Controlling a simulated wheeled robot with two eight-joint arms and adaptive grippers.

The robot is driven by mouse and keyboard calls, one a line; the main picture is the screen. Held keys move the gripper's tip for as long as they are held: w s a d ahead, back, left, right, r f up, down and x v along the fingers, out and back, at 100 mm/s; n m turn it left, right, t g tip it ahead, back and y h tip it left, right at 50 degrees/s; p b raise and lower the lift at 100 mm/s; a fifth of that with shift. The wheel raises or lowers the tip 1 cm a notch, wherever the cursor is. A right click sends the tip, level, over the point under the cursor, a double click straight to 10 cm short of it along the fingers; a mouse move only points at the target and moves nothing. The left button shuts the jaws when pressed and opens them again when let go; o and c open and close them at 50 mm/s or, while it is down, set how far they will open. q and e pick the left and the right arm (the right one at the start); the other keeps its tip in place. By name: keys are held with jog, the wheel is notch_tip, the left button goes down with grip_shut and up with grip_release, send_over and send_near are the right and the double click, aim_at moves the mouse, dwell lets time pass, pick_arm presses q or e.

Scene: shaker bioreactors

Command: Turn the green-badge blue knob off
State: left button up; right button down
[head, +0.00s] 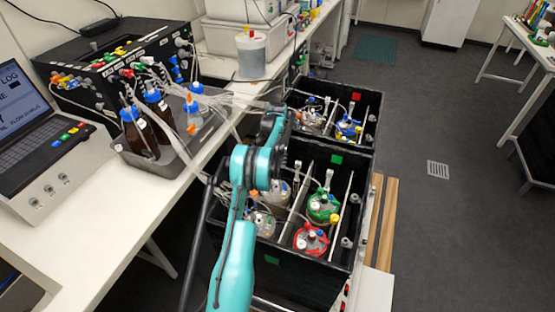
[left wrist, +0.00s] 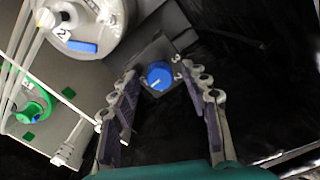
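In the left wrist view a round blue knob (left wrist: 158,73) with a light pointer line sits on a dark grey plate marked with white numerals, 3 and 2 among them. My left gripper (left wrist: 164,84) is open, its two fingers spread on either side of the knob; I see no clear contact. In the head view my teal left arm reaches over the black shaker boxes, and its fingers and the blue knob cannot be made out. Green badges show on the near box (head: 336,159). No badge is visible right beside the knob. My right gripper is not in view.
The near box holds vessels with green (head: 322,208) and red (head: 310,240) lids; the far box has a red badge (head: 356,97). Tubes run to brown bottles in a grey tray (head: 185,155) on the bench. A pale vessel lid (left wrist: 90,22) is close to the left finger.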

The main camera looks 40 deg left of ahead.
pick_arm(q)
jog(key=shift+r, duration=0.1)
notch_tip(320, 180, up, 12)
dwell(0.5)
dwell(0.5)
